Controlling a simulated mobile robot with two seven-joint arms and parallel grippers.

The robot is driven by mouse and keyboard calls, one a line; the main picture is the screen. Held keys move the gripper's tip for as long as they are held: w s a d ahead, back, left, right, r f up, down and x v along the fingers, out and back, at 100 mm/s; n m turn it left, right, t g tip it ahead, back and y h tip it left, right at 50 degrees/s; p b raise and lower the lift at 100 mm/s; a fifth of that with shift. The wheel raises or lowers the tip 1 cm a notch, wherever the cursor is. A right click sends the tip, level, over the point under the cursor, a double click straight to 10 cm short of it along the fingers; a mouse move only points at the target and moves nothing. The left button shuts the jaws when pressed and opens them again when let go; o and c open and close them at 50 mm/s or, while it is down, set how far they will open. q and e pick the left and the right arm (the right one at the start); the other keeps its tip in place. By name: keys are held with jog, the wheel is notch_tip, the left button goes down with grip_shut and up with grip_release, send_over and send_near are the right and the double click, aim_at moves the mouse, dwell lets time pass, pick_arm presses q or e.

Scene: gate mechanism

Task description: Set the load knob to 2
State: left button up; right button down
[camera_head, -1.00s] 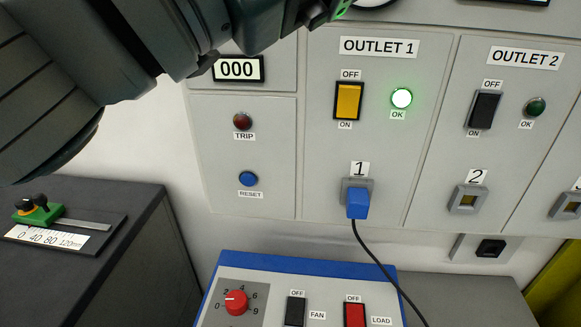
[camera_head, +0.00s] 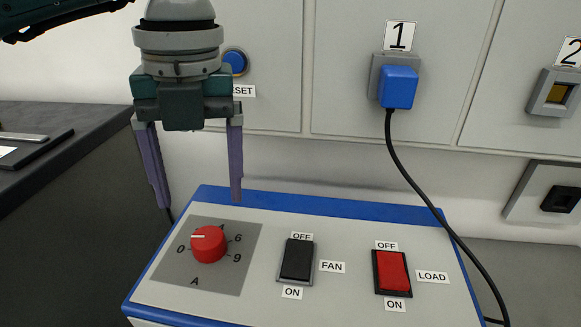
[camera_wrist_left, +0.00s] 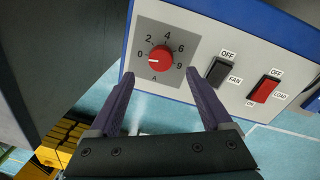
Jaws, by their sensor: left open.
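The red load knob (camera_head: 209,244) sits on a grey square dial plate marked A, on the sloping top of the blue-edged box (camera_head: 335,215). Its white mark points left, close to 0; the knob also shows in the left wrist view (camera_wrist_left: 161,58). The 2 is hidden or unclear in the head view but readable in the wrist view. My left gripper (camera_head: 200,203) is open and empty, pointing down, its fingers above and behind the knob in the head view. In the wrist view the fingers (camera_wrist_left: 165,82) are spread either side of the knob, apart from it.
Right of the knob are a black FAN switch (camera_head: 297,260) and a red LOAD switch (camera_head: 392,272). A blue plug (camera_head: 398,87) in outlet 1 trails a black cable (camera_head: 430,205) past the box's right side. A dark bench (camera_head: 60,210) stands left.

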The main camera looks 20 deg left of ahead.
aim_at(208, 236)
pick_arm(q)
notch_tip(208, 236, down, 7)
jog(key=shift+s+a, duration=0.1)
jog(key=shift+s, duration=0.05)
jog(key=shift+c, duration=0.2)
grip_shut()
dwell(0.6)
